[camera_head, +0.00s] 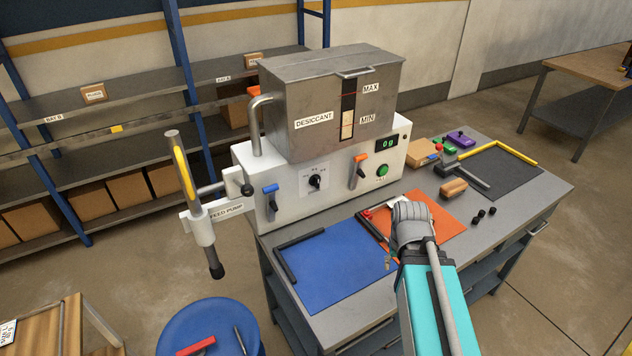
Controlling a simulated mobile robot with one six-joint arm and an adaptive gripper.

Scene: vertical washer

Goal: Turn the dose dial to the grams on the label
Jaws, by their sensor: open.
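The dose dial (315,182) is a black knob on a pale scale plate on the white front of the dispenser (240,165). Its markings are too small to read. A green display (387,142) reads 0 g. The steel hopper (300,95) above is marked DESICCANT, with MAX and MIN tags by its window. My gripper (400,203) is over the orange mat, right of and nearer than the dial, apart from it. It is open; its fingers are mostly hidden behind its grey body. No label giving grams is readable.
A blue lever (270,194), an orange-topped lever (360,168) and a green button (382,170) flank the dial. The feed pump (200,215) stands left. The bench has a blue mat (330,270), an orange mat (443,219) and small items at right. The blue mat is mostly clear.

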